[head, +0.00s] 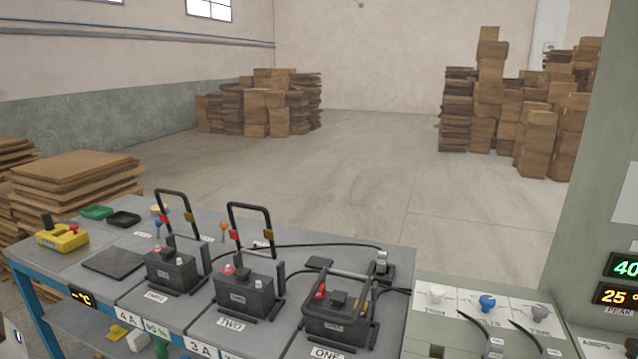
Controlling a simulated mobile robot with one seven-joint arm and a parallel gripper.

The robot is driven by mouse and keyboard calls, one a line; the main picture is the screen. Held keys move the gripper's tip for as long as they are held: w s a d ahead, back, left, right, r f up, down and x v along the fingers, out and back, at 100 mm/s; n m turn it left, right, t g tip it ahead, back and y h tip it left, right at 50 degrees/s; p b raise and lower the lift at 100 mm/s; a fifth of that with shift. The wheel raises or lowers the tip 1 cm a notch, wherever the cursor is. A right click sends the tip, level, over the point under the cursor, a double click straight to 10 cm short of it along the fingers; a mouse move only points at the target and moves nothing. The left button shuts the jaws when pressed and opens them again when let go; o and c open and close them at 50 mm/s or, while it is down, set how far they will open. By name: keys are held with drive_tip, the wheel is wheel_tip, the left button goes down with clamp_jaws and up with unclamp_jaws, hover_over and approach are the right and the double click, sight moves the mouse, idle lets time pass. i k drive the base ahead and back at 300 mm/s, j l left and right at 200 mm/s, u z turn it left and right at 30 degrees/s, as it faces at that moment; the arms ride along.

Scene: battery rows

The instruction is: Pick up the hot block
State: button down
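Three black battery blocks stand in a row on the grey bench (60,262). The left block (172,277) and the middle block (243,298), above a label reading TWO, have tall black handle frames standing up. The right block (335,322), above a label reading ONE, has its frame lying low across its top. Red and pale caps show on the blocks. Nothing visible on the blocks themselves shows which one is hot. My gripper is not in view.
A dark flat pad (113,262) lies left of the blocks. A yellow control box (62,238), a green dish (97,212) and a black dish (123,219) are further left. A knob panel (490,305) and a grey cabinet (590,210) with lit displays stand right. Black cables run behind the blocks.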

sight(241, 290)
drive_tip(key=i+j, duration=0.15)
drive_tip(key=i, duration=0.2)
drive_tip(key=i+j, duration=0.15)
drive_tip(key=i, duration=0.25)
drive_tip(key=i+l, duration=0.1)
drive_tip(key=i, duration=0.3)
